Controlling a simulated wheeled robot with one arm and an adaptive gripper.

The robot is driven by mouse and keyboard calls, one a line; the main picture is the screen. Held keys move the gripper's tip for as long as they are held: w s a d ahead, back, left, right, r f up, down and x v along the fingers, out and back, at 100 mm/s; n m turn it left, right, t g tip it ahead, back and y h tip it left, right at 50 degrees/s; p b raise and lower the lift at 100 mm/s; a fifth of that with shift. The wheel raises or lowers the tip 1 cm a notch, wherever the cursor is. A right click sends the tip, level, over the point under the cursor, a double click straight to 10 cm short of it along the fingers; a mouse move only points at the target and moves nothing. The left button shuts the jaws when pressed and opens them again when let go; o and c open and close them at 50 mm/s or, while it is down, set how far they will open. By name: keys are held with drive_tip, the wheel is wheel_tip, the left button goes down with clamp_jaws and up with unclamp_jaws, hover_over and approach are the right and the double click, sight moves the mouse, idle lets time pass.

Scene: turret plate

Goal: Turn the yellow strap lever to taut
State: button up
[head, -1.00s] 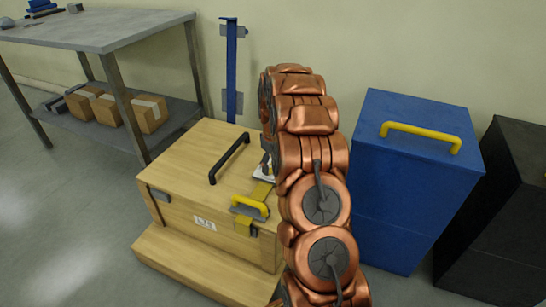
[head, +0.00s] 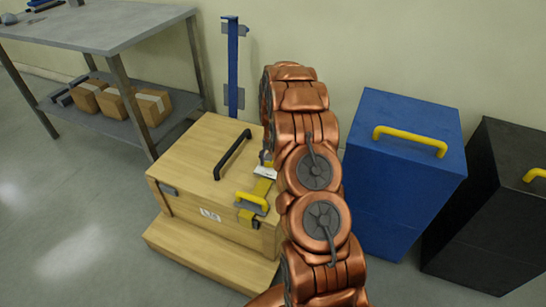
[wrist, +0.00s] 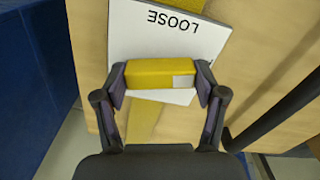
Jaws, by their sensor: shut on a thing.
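The yellow strap lever (wrist: 160,74) shows in the wrist view as a yellow bar with a pale patch at its right end. My gripper (wrist: 161,80) has one finger at each end of the bar and is shut on it. Under it lies a white plate (wrist: 150,38) with the word LOOSE, upside down in this view. No other word on it shows. In the head view the plate (head: 265,172) and the yellow strap (head: 262,187) show on the wooden crate (head: 195,155); my arm hides the held lever and most of my gripper.
A yellow handle (head: 252,200) sits at the crate's front edge, and a black handle (head: 232,154) on its lid. A blue cabinet (head: 395,185) stands close on the right, with a black one (head: 490,215) beyond. A grey workbench (head: 95,33) stands left.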

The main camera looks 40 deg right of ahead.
drive_tip(key=shift+m+p, duration=0.8)
drive_tip(key=shift+m, duration=0.8)
drive_tip(key=o, duration=1.1)
drive_tip(key=shift+o, duration=0.2)
drive_tip(key=shift+r, duration=0.1)
wheel_tip(320, 180, up, 12)
